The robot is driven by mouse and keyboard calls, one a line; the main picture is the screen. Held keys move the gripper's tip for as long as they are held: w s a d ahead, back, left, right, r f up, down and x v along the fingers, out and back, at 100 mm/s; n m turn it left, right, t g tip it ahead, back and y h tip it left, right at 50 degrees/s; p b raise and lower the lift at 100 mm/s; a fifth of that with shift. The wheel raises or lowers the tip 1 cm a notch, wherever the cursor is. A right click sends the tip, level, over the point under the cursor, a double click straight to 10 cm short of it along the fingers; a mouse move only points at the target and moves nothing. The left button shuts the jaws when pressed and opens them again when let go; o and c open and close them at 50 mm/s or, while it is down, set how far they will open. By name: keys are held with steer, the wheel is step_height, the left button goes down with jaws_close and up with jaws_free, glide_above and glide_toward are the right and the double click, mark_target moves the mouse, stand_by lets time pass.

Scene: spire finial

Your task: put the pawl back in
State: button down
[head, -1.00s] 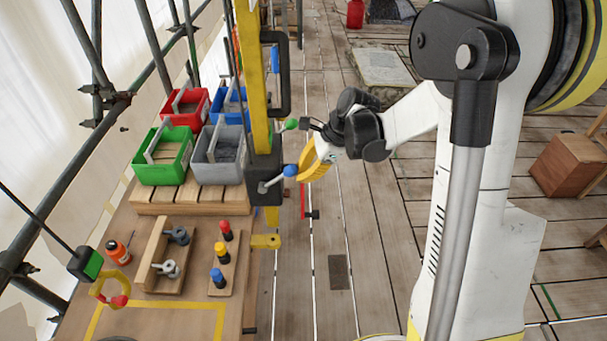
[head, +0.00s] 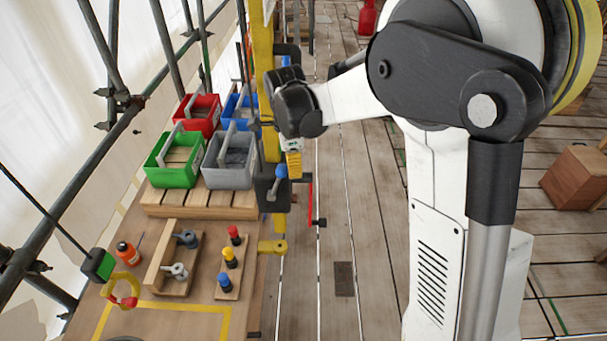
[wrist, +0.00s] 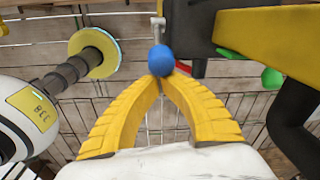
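A yellow post (head: 268,90) carries a black block (head: 266,184) with a short metal lever ending in a blue knob (head: 281,171). No part is clearly recognisable as the pawl. The lever stands nearly upright in the head view. A green knob (wrist: 272,78) shows right of the fingers, beside the post.
Red (head: 198,112), green (head: 173,157), blue and grey (head: 230,160) bins stand left of the post. A workbench (head: 205,290) below holds a wooden tray, coloured pegs (head: 229,257) and an orange bottle (head: 127,253). The plank floor at right is largely open.

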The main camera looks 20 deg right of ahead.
mark_target(283, 165)
steer(key=shift+h, duration=0.4)
steer(key=shift+w+a+r, duration=0.2)
steer(key=shift+a+r, duration=0.05)
steer(key=shift+a, duration=0.35)
steer(key=shift+w+a+r, duration=0.2)
steer(key=shift+a+r, duration=0.1)
steer(key=shift+a, duration=0.3)
steer(key=shift+w+a+r, duration=0.2)
steer(key=shift+a+r, duration=0.05)
steer(key=shift+a, duration=0.35)
steer(key=shift+d+b, duration=0.1)
steer(key=shift+b, duration=0.2)
steer(key=shift+d, duration=0.35)
step_height(283, 165, up, 9)
steer(key=shift+a+r, duration=0.1)
steer(key=shift+r, duration=0.1)
